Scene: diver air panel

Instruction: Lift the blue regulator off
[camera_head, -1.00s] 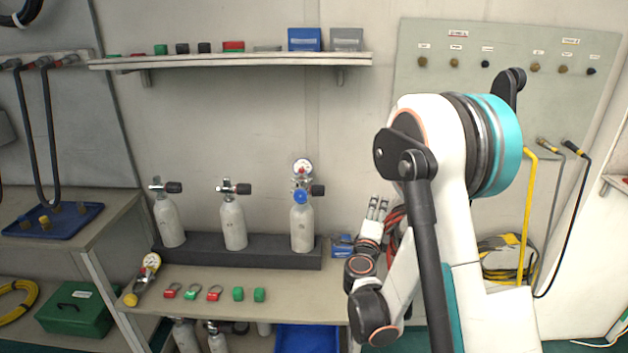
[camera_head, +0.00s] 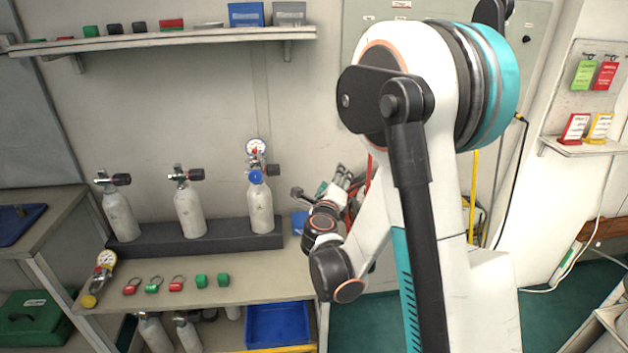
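The blue regulator (camera_head: 256,177) sits at the valve of the rightmost grey cylinder (camera_head: 261,207). Its round white gauge (camera_head: 257,147) stands above it. The cylinder is upright in a dark rack on the bench. My gripper (camera_head: 343,178) is to the right of that cylinder, apart from the regulator. Its grey fingers show small and partly behind my wrist, so I cannot tell whether they are open or shut. I see nothing held in them.
Two more cylinders (camera_head: 190,211) (camera_head: 119,217) stand left in the dark rack (camera_head: 200,240). A yellow regulator with a gauge (camera_head: 98,278) and several red and green pieces lie on the bench (camera_head: 235,286). A shelf (camera_head: 170,38) runs above. A blue bin (camera_head: 277,323) is below.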

